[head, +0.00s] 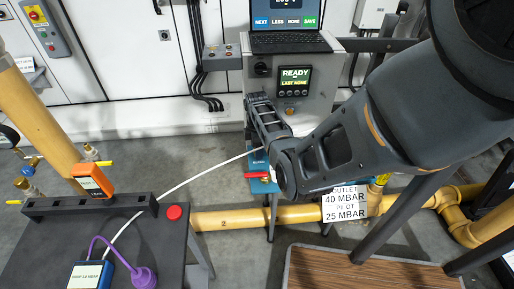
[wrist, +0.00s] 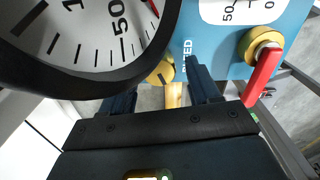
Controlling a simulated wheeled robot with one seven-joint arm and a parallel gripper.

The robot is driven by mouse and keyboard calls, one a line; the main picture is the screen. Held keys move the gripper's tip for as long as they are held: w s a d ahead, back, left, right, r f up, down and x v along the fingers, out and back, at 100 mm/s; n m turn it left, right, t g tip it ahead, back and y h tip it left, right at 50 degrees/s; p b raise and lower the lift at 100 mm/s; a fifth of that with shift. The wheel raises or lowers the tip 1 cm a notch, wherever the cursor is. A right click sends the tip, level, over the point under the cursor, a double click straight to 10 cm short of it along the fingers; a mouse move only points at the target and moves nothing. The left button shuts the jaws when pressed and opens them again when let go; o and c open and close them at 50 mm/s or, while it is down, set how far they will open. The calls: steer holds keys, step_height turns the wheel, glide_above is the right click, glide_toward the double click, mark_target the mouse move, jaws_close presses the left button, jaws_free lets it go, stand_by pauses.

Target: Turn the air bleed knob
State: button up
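In the wrist view, a small round brass-yellow knob (wrist: 163,72) shows on a blue panel (wrist: 215,50), partly hidden by the black rim of a large gauge (wrist: 100,45). It appears to be the air bleed knob, but I cannot read a full label. My gripper (wrist: 162,88) is open, one finger to each side of the knob in the picture. I see no contact, and I cannot tell the depth between fingertips and knob. In the head view, part of the blue panel (head: 258,162) shows behind my arm; the knob and my fingertips cannot be made out.
A red lever on a brass valve (wrist: 262,75) sits right of my gripper. A grey cabinet with a READY display (head: 294,80) and a laptop (head: 288,40) stand behind. A dark bench with a red button (head: 174,212) is at the left. A yellow pipe (head: 235,219) runs low across the floor.

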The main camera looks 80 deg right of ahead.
steer(key=shift+r, duration=0.1)
step_height(320, 180, up, 8)
steer(key=shift+f+p, duration=0.2)
steer(key=shift+p, duration=0.75)
